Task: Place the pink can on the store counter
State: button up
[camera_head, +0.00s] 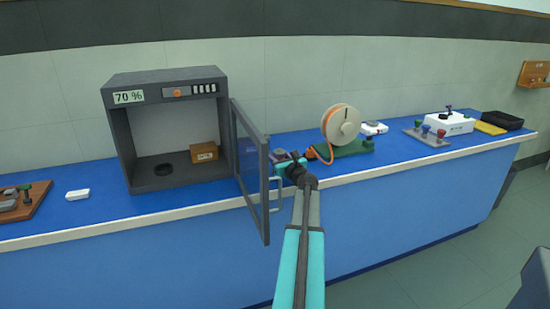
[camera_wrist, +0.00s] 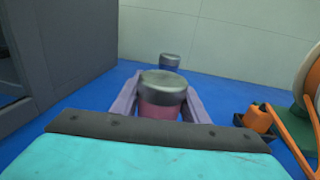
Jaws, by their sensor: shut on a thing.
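The pink can (camera_wrist: 160,110) has a grey lid and stands upright between the two fingers of my gripper (camera_wrist: 158,104) in the wrist view. My gripper is shut on it. In the head view my gripper (camera_head: 287,163) is over the blue counter (camera_head: 108,208), just right of the open cabinet door. The can is hard to make out there, mostly hidden by my wrist. Whether its base touches the counter cannot be told.
A dark cabinet (camera_head: 118,140) marked 70 % holds a brown box (camera_head: 204,152). Its glass door (camera_head: 264,205) swings out close left of my arm. A spool (camera_head: 342,123) on a green base stands to the right. The counter's left front is clear near a small white block (camera_head: 77,194).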

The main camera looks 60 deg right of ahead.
jog(key=shift+f, duration=0.5)
jog(key=shift+f, duration=0.1)
jog(key=o, duration=1.1)
jog(key=shift+o, duration=0.2)
jog(key=shift+a, duration=0.1)
jog(key=shift+b+v, duration=0.35)
jog(key=shift+v, duration=5.6)
jog(key=shift+s, duration=0.1)
